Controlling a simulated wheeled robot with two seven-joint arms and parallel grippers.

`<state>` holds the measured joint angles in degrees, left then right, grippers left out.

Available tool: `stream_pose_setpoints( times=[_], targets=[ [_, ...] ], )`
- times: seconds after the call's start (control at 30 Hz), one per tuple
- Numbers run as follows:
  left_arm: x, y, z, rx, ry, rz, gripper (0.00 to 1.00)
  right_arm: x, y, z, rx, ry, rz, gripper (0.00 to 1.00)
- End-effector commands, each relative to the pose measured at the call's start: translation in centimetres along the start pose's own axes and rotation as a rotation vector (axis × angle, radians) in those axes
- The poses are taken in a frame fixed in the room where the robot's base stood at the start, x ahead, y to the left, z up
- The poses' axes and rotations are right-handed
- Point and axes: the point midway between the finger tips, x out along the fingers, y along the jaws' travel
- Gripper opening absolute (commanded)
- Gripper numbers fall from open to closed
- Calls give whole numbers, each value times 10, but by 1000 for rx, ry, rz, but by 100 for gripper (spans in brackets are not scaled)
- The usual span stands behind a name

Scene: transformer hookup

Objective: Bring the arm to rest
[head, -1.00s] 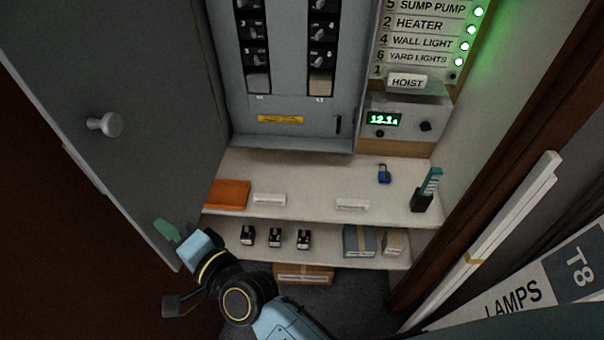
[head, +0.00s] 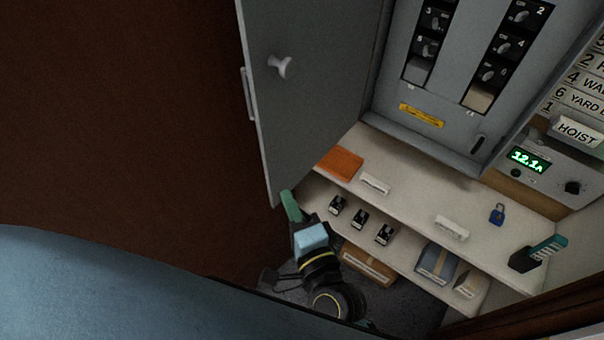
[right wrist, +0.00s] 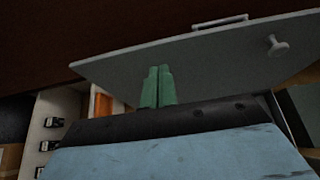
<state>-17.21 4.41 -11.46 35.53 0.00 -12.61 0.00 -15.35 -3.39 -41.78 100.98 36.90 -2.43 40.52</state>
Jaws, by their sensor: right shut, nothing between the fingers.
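My right gripper (head: 290,206) has green fingers and shows in the head view at the lower edge of the open grey door, left of the lower shelf. In the right wrist view its two green fingers (right wrist: 158,87) are together with nothing between them, in front of the grey door (right wrist: 190,60). Whether the fingertips touch the door I cannot tell. My right arm comes up from the bottom of the head view. My left gripper is not in view.
The cabinet door (head: 300,100) stands open beside the breaker panel (head: 450,80). The upper shelf (head: 410,200) holds an orange item (head: 341,163), a blue padlock (head: 497,213) and a black holder (head: 524,260). Small black parts (head: 359,218) and boxes (head: 437,263) are on the lower shelf.

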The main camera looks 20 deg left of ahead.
Motion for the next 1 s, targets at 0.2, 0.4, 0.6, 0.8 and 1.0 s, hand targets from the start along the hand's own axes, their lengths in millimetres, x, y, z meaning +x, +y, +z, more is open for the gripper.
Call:
stream_pose_setpoints(
  times=[0.2, 0.4, 0.6, 0.8, 1.0],
  targets=[
    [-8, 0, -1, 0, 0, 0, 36, -25, 0, 28, -1, -1, 1, 0],
    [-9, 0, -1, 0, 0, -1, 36, -32, 0, 36, -1, 1, -1, 0],
    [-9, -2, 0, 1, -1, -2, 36, -32, 1, 36, -2, 0, 0, 0],
    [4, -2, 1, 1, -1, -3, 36, -37, 55, 28, -91, -4, 88, 0],
    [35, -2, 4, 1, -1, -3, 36, -69, 196, 0, -330, -40, 337, 0]
  ],
)
